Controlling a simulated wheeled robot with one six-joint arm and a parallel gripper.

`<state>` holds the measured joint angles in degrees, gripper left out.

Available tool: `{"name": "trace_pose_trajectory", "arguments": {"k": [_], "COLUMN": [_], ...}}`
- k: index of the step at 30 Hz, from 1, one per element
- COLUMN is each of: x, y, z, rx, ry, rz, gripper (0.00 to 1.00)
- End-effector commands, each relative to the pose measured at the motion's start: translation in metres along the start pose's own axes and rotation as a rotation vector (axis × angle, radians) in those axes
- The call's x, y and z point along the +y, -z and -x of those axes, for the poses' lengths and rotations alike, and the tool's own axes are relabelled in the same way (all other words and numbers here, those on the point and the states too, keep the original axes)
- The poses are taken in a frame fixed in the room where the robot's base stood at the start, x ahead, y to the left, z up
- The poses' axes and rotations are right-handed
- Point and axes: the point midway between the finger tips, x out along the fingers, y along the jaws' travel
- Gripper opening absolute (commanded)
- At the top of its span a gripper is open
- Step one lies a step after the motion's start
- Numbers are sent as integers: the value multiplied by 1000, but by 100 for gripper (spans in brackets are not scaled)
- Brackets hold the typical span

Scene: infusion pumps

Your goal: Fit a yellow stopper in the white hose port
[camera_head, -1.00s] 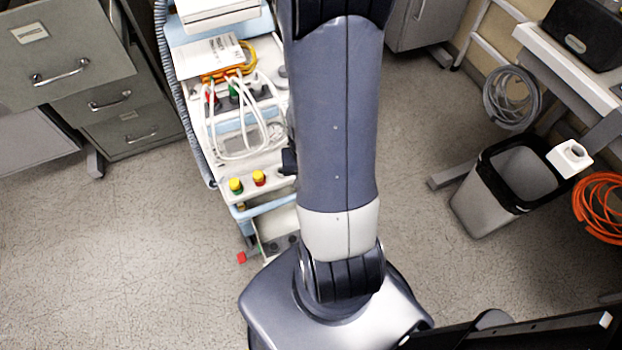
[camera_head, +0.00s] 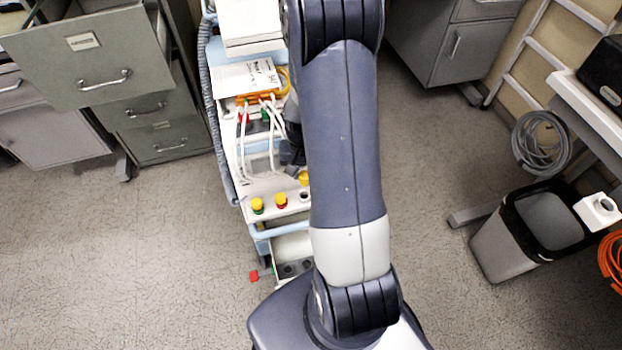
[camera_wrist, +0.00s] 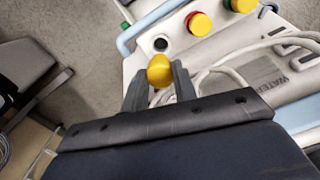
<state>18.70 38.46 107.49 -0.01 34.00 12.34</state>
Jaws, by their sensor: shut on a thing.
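A yellow stopper (camera_wrist: 160,70) is between the fingertips of my gripper (camera_wrist: 159,79), which is shut on it. In the head view the held stopper (camera_head: 304,177) shows at the arm's left edge. The white hose port (camera_wrist: 161,44), a pale ring with a dark open hole, is just beyond the stopper in the wrist view. It also shows in the head view (camera_head: 305,195), partly beside my arm. The stopper appears apart from the port; its height above the panel is unclear. A red port (camera_wrist: 198,24) and a green port (camera_head: 257,210) beside it carry yellow stoppers.
White hoses (camera_head: 243,145) loop over the cart behind the ports, near my gripper. A blue rail (camera_wrist: 150,25) runs along the cart's edge. Grey cabinets (camera_head: 155,130) stand at left and a waste bin (camera_head: 500,245) at right. Floor between cart and bin is clear.

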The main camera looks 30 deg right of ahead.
Motion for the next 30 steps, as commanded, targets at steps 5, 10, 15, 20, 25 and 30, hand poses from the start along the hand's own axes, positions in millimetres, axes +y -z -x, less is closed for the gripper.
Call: {"name": "trace_pose_trajectory", "arguments": {"k": [5, 10, 15, 20, 25, 30], "x": [-1, -1, -1, -1, -1, -1], "y": [1, 1, 1, 1, 1, 1], "z": [-25, -41, -50, -52, -51, -51], "rx": [-1, -2, -1, -1, -1, -1], "ry": [0, 0, 0, 0, 0, 0], "rz": [-1, -1, -1, 0, 0, 0], "gripper": [0, 0, 0, 0, 0, 0]}}
